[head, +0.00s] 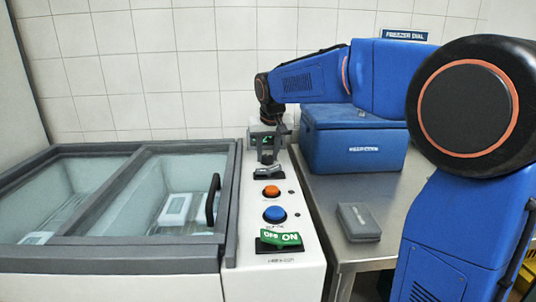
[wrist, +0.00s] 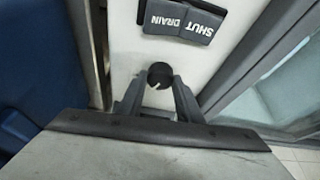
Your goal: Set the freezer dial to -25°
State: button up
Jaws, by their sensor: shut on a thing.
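The freezer dial is a small round black knob (wrist: 160,75) with a short white pointer line, set on the white control panel. In the wrist view the pointer slants toward the lower left of the picture. My gripper (wrist: 159,82) has a grey finger on each side of the knob and is shut on it. No scale numbers can be read around the knob. In the head view my gripper (head: 268,153) is down at the far end of the panel (head: 253,228) and hides the dial. A "FREEZER DIAL" sign (head: 405,35) is on the wall.
A grey SHUT/DRAIN rocker (wrist: 183,20) is close to the knob. An orange button (head: 271,191), a blue button (head: 274,214) and a green OFF/ON rocker (head: 280,239) line the panel. The glass-lidded freezer (head: 230,200) is left; a blue cool box (head: 350,150) and grey case (head: 358,222) are right.

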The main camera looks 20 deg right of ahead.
jog(key=m+h, duration=0.1)
jog(key=m, duration=0.2)
jog(key=shift+a+m, duration=0.15)
jog(key=shift+m, duration=0.25)
jog(key=shift+w+m+g+h, duration=0.1)
jog(key=shift+m+g+h, duration=0.6)
jog(key=shift+m, duration=1.1)
jog(key=o, duration=1)
jog(key=v, duration=1.7)
jog(key=shift+a+r, duration=0.15)
jog(key=shift+a, duration=0.1)
